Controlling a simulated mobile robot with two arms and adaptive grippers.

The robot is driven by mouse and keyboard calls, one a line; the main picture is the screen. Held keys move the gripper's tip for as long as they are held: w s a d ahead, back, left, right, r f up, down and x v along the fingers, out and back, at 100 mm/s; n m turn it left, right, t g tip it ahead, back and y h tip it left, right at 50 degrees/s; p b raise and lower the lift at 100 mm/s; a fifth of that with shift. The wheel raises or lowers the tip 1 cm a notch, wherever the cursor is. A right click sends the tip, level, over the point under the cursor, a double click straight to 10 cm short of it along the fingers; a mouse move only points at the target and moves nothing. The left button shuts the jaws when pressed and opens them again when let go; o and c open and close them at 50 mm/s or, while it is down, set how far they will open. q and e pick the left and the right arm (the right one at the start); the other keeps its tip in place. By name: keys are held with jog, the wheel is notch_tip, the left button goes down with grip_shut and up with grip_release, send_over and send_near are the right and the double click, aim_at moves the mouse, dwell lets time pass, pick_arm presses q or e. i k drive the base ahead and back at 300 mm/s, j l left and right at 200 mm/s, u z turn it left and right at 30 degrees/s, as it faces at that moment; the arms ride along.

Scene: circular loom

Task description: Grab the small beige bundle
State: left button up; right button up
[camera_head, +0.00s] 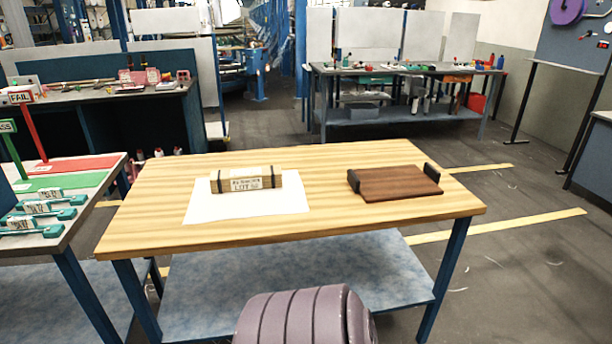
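A small beige bundle (246,181) lies on a white sheet (246,209) on the left half of a wooden table (330,221). It is a low box shape with two dark bands and a label on its front whose large text seems to read LOT 52. Neither of my grippers shows in the head view.
A dark brown wooden tray (396,182) with black end handles sits on the right of the table. A side table at the left holds red and green mats (80,165), sign posts and several teal-ended items (42,208). The table's middle and front are clear. Workbenches stand behind.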

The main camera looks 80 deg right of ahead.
aim_at(238, 180)
jog(key=z, duration=2.35)
jog(key=i+j, duration=0.15)
jog(key=i, duration=0.6)
jog(key=l+z, duration=0.05)
